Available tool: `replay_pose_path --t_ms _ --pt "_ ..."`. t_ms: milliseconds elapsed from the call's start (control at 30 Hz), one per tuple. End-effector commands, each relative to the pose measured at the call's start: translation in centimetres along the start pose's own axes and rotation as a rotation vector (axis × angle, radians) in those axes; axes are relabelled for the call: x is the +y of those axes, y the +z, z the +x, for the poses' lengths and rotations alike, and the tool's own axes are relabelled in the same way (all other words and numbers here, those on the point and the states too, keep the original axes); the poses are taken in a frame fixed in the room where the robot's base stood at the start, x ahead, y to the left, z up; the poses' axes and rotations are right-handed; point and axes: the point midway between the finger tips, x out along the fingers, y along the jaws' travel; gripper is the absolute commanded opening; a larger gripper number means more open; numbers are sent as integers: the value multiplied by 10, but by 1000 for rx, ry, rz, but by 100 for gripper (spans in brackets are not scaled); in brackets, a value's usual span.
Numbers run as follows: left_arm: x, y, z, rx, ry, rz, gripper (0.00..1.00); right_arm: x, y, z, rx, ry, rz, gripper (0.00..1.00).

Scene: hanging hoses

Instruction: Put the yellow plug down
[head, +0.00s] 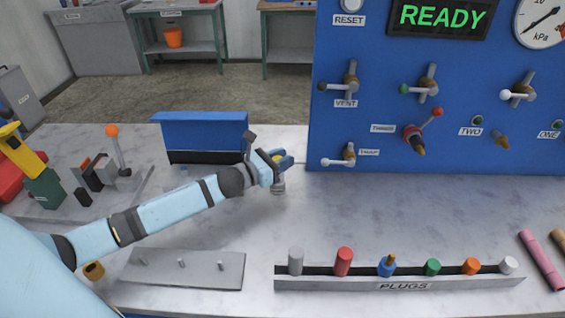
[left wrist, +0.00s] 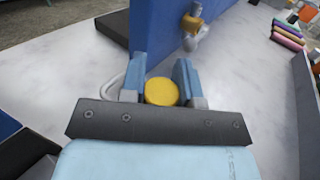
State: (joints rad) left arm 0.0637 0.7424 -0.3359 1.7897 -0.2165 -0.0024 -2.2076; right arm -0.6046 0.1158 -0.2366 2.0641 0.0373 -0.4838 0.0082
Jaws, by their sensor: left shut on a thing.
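My left gripper (head: 277,164) is shut on the yellow plug. It stands out over the table, just left of the blue panel's lower left corner. In the left wrist view the round yellow top of the plug (left wrist: 162,92) sits between the two blue fingers. In the head view the fingers hide most of the plug. A grey piece shows just below the fingers; I cannot tell whether it touches the table. My right gripper is not in view.
The PLUGS rack (head: 400,285) stands at the front with several coloured plugs. The blue panel (head: 380,60) with valves rises at the back right. A grey plate with pegs (head: 185,270) lies front left. Marble table (head: 400,215) between rack and panel is clear.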

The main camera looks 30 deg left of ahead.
Motion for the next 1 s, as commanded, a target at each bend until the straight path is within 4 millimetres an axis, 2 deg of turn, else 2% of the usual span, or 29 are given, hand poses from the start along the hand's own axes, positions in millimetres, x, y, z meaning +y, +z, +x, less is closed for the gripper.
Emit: replay_pose_path --t_ms 100,333,833,867,933,1000 --pt "0 -12 0 1 0 -3 7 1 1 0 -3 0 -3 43" --pt "0 -12 0 -1 0 -1 7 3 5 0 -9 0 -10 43" --pt "-1 -28 -1 7 1 -3 7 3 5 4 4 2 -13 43" --pt "-1 -29 -1 8 0 -3 36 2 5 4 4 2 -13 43" --pt "-1 -30 -1 9 0 -4 52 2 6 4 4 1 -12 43" --pt "-2 -30 -1 10 0 -4 55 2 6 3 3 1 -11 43"
